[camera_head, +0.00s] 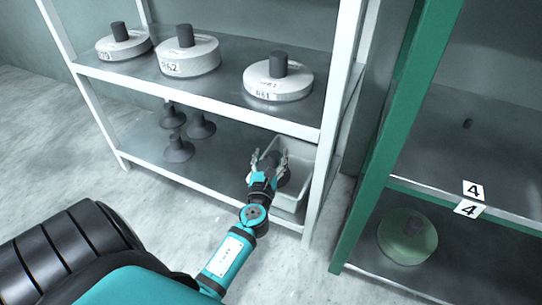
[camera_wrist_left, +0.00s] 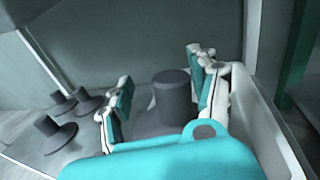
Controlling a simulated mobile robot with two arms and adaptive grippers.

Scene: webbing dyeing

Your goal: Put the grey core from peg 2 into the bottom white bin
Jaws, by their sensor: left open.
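A dark grey core (camera_wrist_left: 173,97) stands roughly upright between the spread fingers of my left gripper (camera_wrist_left: 161,82) in the left wrist view. It appears to be inside the white bin (camera_wrist_left: 263,133), but its base is hidden. In the head view my left gripper (camera_head: 268,160) is open and reaches into the white bin (camera_head: 290,203) on the lower shelf. There the core (camera_head: 273,158) is partly hidden by the gripper. I see no finger closed on it. My right gripper is not in view.
Several dark flanged cores (camera_head: 179,150) stand left of the bin on the lower shelf. The white shelf post (camera_head: 322,165) and green rack post (camera_head: 385,150) stand close on the right. A pale green roll (camera_head: 407,237) lies low in the green rack.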

